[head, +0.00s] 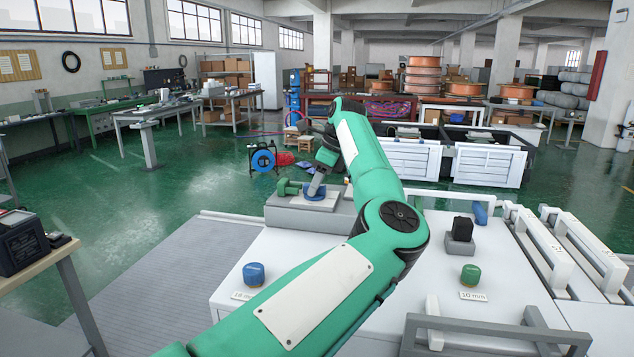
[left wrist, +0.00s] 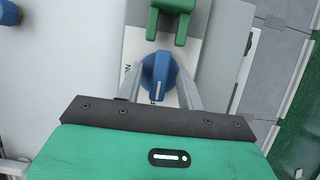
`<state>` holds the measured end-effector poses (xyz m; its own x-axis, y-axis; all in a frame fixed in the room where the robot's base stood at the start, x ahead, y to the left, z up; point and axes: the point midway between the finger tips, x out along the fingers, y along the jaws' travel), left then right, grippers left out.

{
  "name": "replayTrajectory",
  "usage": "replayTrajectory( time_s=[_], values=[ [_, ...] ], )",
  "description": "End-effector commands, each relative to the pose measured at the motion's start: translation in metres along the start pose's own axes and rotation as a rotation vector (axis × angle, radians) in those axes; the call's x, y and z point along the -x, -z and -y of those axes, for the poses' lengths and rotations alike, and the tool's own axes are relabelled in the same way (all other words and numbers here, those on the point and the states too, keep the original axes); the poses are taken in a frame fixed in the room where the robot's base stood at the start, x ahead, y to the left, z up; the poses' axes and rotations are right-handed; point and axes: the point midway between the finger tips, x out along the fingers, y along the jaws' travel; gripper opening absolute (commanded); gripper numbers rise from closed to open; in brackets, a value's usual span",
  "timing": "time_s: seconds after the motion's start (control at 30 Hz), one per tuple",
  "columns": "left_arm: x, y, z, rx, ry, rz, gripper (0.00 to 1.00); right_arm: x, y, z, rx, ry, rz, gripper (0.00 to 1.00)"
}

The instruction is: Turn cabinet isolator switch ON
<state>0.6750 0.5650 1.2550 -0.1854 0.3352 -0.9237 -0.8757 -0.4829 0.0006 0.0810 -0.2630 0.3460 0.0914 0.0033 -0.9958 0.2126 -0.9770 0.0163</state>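A blue rotary switch knob (head: 315,193) sits on a grey box (head: 330,204) beyond the white cabinet top. In the left wrist view the knob (left wrist: 158,76) is upright in the picture, its white pointer line running toward the bottom. Partly hidden lettering shows beside and below it. My left gripper (head: 318,186) is at the knob. In the wrist view its two fingers (left wrist: 159,80) stand on either side of the knob, apart, with little gap; firm contact is not visible. My right gripper is not in view.
A green fitting (head: 288,187) sits close beside the knob, and shows in the wrist view (left wrist: 170,18). The white top carries a blue knob (head: 254,273), a green knob (head: 470,273) and a black block (head: 462,229). Open green floor lies left.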

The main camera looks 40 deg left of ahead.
Motion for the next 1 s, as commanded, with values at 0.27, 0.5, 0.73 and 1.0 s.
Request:
replayTrajectory(
  time_s=[0.27,0.5,0.73,1.0],
  values=[
    [0.0,0.0,0.0,0.0,0.0,0.0,0.15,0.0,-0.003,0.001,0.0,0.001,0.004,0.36],
    [0.0,0.0,0.0,-0.001,0.001,0.0,0.0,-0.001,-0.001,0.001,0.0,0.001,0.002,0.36],
    [-0.001,0.001,0.0,-0.042,0.018,-0.001,0.0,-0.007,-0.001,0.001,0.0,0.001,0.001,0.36],
    [-0.003,0.002,-0.001,-0.2,0.086,-0.001,0.0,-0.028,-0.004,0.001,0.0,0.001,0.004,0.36]
  ],
)
